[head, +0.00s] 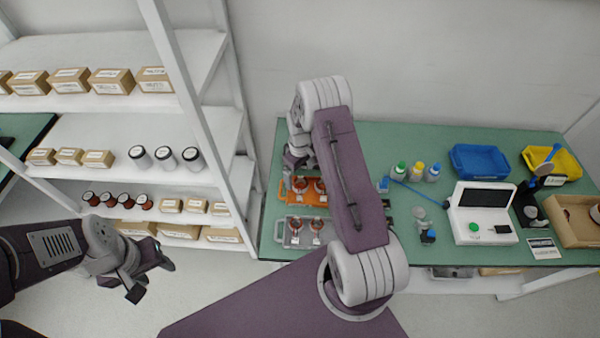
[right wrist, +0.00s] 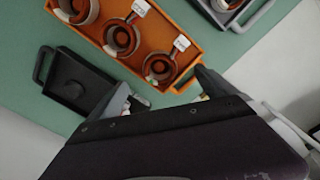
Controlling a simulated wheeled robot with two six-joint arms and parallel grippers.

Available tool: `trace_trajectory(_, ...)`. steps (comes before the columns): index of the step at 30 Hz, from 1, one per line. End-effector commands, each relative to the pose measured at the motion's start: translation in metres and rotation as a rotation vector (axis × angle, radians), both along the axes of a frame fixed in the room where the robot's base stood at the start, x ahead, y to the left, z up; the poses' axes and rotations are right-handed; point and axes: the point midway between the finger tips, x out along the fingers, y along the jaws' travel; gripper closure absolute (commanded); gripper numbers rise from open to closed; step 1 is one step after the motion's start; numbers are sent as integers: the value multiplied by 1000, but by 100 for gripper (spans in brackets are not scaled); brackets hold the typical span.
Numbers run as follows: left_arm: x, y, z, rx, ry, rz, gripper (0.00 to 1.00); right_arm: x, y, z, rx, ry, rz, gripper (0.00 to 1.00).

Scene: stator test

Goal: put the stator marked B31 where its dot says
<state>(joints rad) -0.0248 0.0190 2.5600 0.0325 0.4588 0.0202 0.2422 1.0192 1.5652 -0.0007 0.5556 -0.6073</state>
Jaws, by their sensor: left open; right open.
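An orange tray (head: 303,197) on the green table holds copper-coloured stators with white tags. In the right wrist view three show in the tray: one (right wrist: 77,10) at the top edge, one (right wrist: 121,40) in the middle and one (right wrist: 160,68) nearest the gripper. A grey tray (head: 305,243) in front holds further stators (head: 294,227). The tag writing is too small to read, so I cannot tell which is B31, and I see no clear dot. My right gripper (right wrist: 163,84) is open and empty above the orange tray's end. My left gripper (head: 152,276) is open, off the table.
A small dark tray (right wrist: 78,85) lies beside the orange one. To the right are bottles (head: 416,171), a blue bin (head: 480,161), a yellow bin (head: 560,163), a white device with a screen (head: 483,212) and a cardboard box (head: 565,228). A shelf with boxes and jars (head: 140,157) stands left.

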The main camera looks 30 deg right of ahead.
Motion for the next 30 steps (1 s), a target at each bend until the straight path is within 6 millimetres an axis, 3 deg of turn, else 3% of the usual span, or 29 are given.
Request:
trace_trajectory(5,0,0,-2,0,0,0,52,0,0,3,-1,-1,0,4)
trace_trajectory(18,0,0,-20,0,0,0,52,1,0,84,0,-2,0,4)
trace_trajectory(30,0,0,-20,0,0,0,52,0,0,91,0,1,0,4)
